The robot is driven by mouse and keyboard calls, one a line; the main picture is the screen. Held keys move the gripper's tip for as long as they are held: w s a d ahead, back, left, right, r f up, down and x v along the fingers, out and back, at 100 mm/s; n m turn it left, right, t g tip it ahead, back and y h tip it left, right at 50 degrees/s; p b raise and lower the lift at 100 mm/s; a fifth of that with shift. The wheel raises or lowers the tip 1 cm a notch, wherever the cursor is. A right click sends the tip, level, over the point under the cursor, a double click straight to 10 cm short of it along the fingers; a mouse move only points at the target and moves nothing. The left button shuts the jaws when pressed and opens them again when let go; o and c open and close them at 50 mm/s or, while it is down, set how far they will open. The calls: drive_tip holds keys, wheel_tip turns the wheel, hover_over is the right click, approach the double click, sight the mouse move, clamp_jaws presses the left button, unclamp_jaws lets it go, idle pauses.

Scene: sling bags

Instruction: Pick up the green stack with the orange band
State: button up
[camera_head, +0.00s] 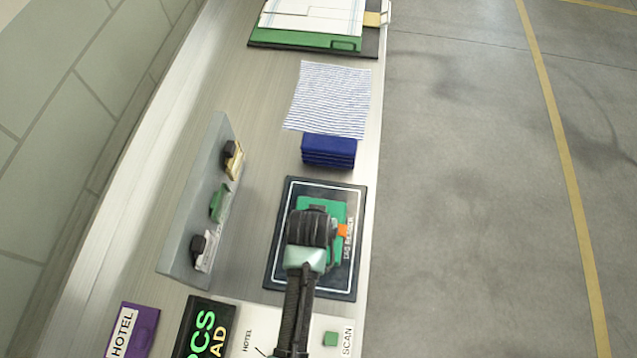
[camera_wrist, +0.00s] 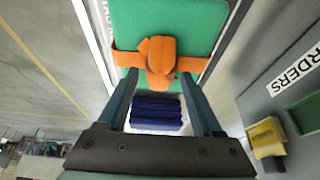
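The green stack (camera_head: 336,208) lies on a dark, white-edged mat (camera_head: 285,268), partly hidden beneath my gripper (camera_head: 312,232) in the head view. A bit of its orange band (camera_head: 343,230) shows at the right side. In the wrist view the green stack (camera_wrist: 165,20) fills the top, with the orange band (camera_wrist: 128,58) across it and a raised orange knot (camera_wrist: 162,58) in the middle. My gripper (camera_wrist: 158,78) is open there, its two fingers on either side of the knot with small gaps. Whether the fingertips touch the band, I cannot tell.
A blue stack (camera_head: 328,151) lies just beyond the mat, next to a striped sheet (camera_head: 330,98). A grey upright panel (camera_head: 195,205) with small clips stands left. Purple (camera_head: 132,330) and black (camera_head: 205,330) signs lie near the front. The counter's right edge drops to floor.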

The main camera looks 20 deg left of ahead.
clamp_jaws()
idle(1.2)
